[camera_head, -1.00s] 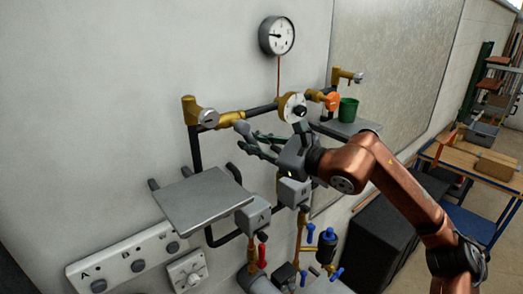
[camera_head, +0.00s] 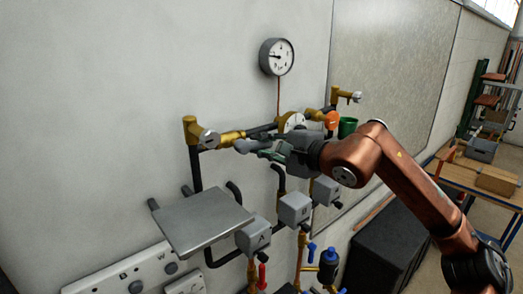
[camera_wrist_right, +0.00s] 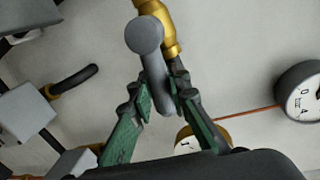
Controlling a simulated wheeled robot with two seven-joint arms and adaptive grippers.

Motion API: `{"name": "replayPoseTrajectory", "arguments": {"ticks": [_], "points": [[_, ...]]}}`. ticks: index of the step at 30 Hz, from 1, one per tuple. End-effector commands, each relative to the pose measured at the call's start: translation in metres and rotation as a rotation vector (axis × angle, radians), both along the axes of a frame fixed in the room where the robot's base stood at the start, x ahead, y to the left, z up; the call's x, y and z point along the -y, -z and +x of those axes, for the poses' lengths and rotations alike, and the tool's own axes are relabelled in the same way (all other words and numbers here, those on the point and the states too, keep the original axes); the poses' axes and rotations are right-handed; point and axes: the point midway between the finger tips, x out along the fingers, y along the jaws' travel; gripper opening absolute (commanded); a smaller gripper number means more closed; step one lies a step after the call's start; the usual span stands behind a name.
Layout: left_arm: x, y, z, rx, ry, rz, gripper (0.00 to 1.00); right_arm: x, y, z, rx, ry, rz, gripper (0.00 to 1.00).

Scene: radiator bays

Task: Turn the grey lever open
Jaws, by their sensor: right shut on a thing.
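The grey lever (camera_wrist_right: 154,70), with a rounded end, joins a brass valve body (camera_wrist_right: 170,30) in the right wrist view. In the head view its rounded end (camera_head: 243,146) shows beside the brass pipe fitting (camera_head: 229,137) on the wall. My right gripper (camera_wrist_right: 160,90) has its green fingers on either side of the lever, shut on it. In the head view the right gripper (camera_head: 265,148) reaches in from the right and hides part of the lever. My left gripper is not in view.
A pressure gauge (camera_head: 276,57) hangs above the pipe. A round white dial (camera_head: 292,122) and an orange handle (camera_head: 331,119) sit close behind my gripper. A grey shelf (camera_head: 200,222) and grey boxes (camera_head: 294,208) lie below.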

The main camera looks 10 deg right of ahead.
Motion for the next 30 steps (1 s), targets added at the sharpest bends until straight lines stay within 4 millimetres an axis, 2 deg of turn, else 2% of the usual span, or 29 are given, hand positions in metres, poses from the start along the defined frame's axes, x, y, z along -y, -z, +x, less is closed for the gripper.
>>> {"name": "replayPoseTrajectory", "arguments": {"ticks": [12, 27, 28, 30], "points": [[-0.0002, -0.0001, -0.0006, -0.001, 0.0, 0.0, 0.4, 0.0014, -0.01, 0.0002, 0.095, 0.002, -0.138, 0.0], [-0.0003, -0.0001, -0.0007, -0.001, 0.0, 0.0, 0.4, 0.0016, -0.0113, 0.0003, 0.106, 0.001, -0.152, 0.0], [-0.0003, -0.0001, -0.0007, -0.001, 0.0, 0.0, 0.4, 0.0016, -0.0113, 0.0003, 0.106, 0.001, -0.152, 0.17], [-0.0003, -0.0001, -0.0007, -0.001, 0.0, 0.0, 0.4, 0.0016, -0.0113, 0.0003, 0.106, 0.002, -0.151, 0.21]]}}
